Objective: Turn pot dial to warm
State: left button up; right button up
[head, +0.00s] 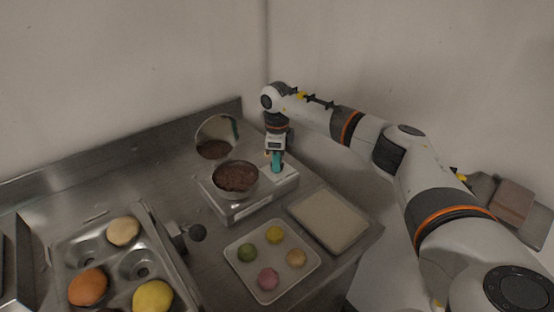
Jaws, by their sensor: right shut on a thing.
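A metal pot (235,178) filled with something dark brown sits on a boxy metal warmer (247,208) on the steel counter. Its round lid (217,131) stands tilted up behind it, mirror-like. My right gripper (277,164) reaches down over the right part of the warmer, just right of the pot. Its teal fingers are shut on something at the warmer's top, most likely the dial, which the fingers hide. The dial's marking and setting cannot be read. My left gripper is not in view.
A white tray (238,256) with several coloured round pastries lies in front of the warmer. A flat pale tray (331,221) lies to its right, near the counter edge. A metal pan (67,247) with buns and a dark knob (197,232) are at left.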

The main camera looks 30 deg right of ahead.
jog(key=shift+r, duration=0.1)
jog(key=o, duration=1)
jog(key=shift+c, duration=0.2)
notch_tip(320, 180, up, 12)
jog(key=b, duration=0.2)
